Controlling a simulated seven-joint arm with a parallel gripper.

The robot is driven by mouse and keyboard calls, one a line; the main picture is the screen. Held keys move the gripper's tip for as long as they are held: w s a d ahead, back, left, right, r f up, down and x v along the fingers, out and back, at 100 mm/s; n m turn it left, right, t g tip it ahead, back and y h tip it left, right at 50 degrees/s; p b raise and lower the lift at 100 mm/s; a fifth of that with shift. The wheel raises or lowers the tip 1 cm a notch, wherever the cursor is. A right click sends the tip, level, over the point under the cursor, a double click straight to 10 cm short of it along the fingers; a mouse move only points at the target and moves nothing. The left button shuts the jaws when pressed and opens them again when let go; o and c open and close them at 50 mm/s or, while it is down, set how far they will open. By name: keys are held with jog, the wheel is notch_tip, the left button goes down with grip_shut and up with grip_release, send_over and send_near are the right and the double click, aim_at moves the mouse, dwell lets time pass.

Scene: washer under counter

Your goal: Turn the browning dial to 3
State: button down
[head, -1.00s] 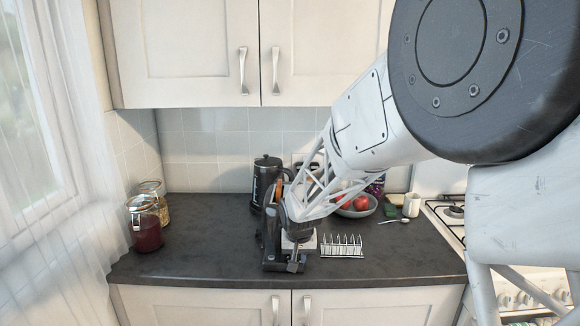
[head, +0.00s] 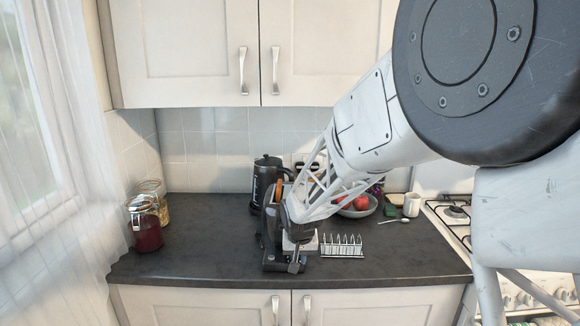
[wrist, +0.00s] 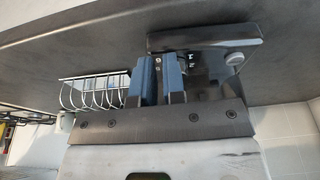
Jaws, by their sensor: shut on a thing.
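The toaster (head: 274,238) stands on the counter in the middle of the head view, dark and partly hidden behind my gripper. A browned slice (head: 279,190) shows above it. In the wrist view the toaster's dark body (wrist: 205,38) is beside my fingers, with small white marks near the right finger and a round grey part farther right. My gripper (head: 295,264) is down at the toaster's front. In the wrist view my gripper's blue fingers (wrist: 160,72) are shut on the browning dial, which they mostly hide. The dial's setting cannot be read.
A wire toast rack (head: 342,246) stands close on the right. A kettle (head: 264,180) and fruit bowl (head: 366,211) are behind. Two jars (head: 146,224) are at left, a white mug (head: 411,205) and hob at right. The counter front is clear.

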jog(key=shift+s+d+f, duration=0.1)
jog(key=shift+s+f, duration=0.3)
jog(key=shift+f, duration=0.35)
notch_tip(320, 180, up, 7)
jog(key=shift+w, duration=0.25)
jog(key=shift+s, duration=0.1)
jog(key=s+d+r, duration=0.5)
jog(key=s, duration=0.4)
jog(key=s+d+r, duration=0.4)
jog(key=s+d, duration=0.1)
jog(key=s, duration=0.3)
jog(key=s+d, duration=0.2)
jog(key=s, duration=0.9)
jog(key=s+d, duration=0.3)
jog(key=s, duration=0.8)
jog(key=shift+s+d+r, duration=0.25)
jog(key=shift+s, duration=0.15)
